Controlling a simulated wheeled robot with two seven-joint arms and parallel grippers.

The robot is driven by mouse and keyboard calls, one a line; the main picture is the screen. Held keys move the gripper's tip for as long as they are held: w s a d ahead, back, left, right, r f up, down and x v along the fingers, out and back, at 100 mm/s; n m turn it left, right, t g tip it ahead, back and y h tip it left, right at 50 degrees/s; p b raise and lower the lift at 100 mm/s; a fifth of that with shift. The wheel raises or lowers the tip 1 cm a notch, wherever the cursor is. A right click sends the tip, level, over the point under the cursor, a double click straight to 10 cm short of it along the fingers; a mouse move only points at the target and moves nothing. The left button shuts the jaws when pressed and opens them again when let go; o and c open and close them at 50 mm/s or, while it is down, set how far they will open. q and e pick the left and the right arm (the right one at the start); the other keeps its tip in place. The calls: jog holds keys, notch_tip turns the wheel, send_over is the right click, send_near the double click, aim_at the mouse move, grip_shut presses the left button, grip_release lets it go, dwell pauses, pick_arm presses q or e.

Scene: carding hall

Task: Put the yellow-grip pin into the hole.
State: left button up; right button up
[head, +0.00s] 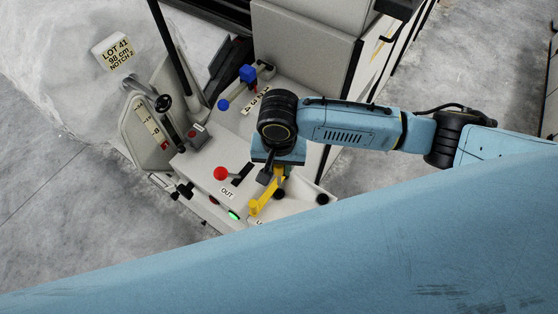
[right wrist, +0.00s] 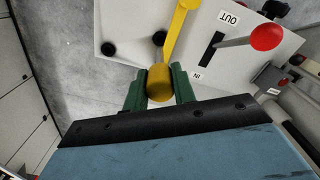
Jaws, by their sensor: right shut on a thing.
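My right gripper (right wrist: 159,88) is shut on a yellow rounded grip (right wrist: 160,78), held between its two green fingers. In the head view, my right gripper (head: 279,169) is over the pale machine's front corner. A yellow bar (head: 264,202) runs from below the gripper towards the front edge. In the right wrist view the bar (right wrist: 178,28) meets the grip in line of sight; I cannot tell whether they are joined. My left gripper is out of view.
A red-knobbed lever (head: 221,174) stands beside the OUT label (head: 227,193). A blue-handled part (head: 248,74) is near a numbered plate (head: 256,101). A green light (head: 234,214) glows on the front. A LOT 41 card (head: 114,53) reads 98 cm, NOTCH 2. Grey floor lies around.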

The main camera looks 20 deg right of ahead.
aim_at(279, 177)
jog(key=shift+r+p, duration=0.15)
jog(key=shift+p, duration=0.4)
jog(key=shift+f+b, duration=1.2)
jog(key=shift+f, duration=1.85)
jog(key=shift+r+p, duration=0.1)
jog(key=shift+p, duration=0.2)
jog(key=shift+p, duration=0.3)
jog(key=shift+p, duration=0.55)
jog(key=shift+f+b, duration=1.4)
jog(key=shift+f, duration=1.5)
jog(key=o, duration=1.1)
jog(key=shift+r, duration=0.1)
